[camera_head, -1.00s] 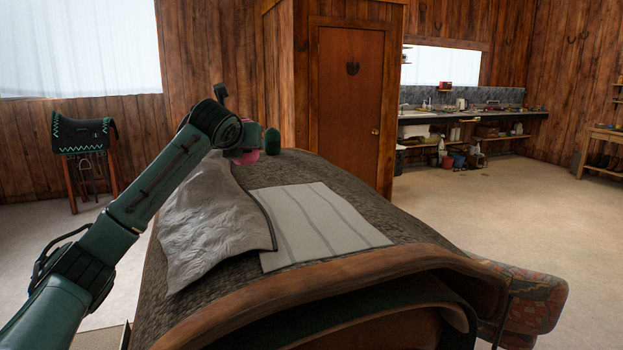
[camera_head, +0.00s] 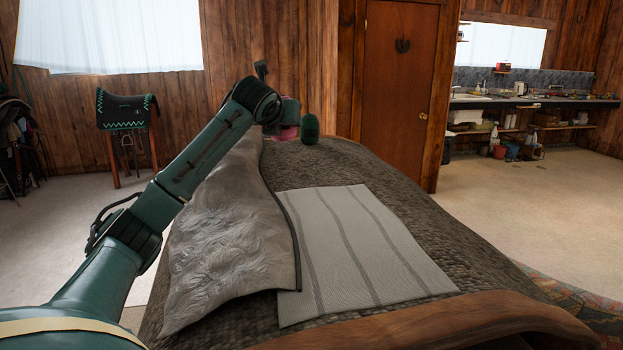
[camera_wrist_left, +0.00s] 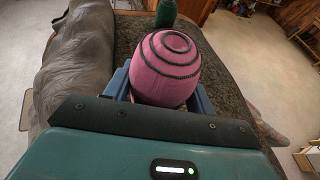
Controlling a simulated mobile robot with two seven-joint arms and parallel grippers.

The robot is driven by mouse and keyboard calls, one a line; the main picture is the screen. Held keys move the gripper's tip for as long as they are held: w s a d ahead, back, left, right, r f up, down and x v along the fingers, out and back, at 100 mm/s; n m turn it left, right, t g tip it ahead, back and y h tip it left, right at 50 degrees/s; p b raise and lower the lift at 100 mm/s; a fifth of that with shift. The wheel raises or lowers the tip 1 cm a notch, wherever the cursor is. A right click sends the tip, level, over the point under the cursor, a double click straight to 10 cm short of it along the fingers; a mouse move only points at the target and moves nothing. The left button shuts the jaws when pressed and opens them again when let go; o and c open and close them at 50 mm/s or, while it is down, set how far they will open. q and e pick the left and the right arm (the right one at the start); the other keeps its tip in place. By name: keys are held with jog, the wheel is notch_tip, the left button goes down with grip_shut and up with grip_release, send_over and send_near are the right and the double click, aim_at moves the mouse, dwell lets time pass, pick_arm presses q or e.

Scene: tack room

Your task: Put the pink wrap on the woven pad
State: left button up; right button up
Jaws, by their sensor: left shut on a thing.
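The pink wrap (camera_wrist_left: 168,65), a rounded roll with dark spiral rings, is held between the blue fingers of my left gripper (camera_wrist_left: 161,88). In the head view only a bit of the pink wrap (camera_head: 286,132) shows below my left gripper (camera_head: 284,115), at the far end of the covered table. The pale grey woven pad (camera_head: 360,240) with darker stripes lies flat nearer to me, bare on top. The wrap is beyond the pad and apart from it. My right gripper is not in view.
A dark green roll (camera_head: 309,128) stands just right of the pink wrap. A crinkled grey sheet (camera_head: 225,240) lies along the left side, its edge against the pad. The dark textured cover (camera_head: 400,205) is bare right of the pad. A brown curved edge (camera_head: 430,322) borders the front.

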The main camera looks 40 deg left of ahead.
pick_arm(q)
notch_tip(320, 180, down, 5)
jog(key=shift+s+f, duration=0.1)
jog(key=shift+s, duration=0.05)
jog(key=shift+f, duration=2.1)
jog(key=shift+f, duration=0.2)
jog(key=o, duration=1)
jog(key=shift+r, duration=0.25)
jog(key=b+v, duration=0.2)
jog(key=v, duration=1)
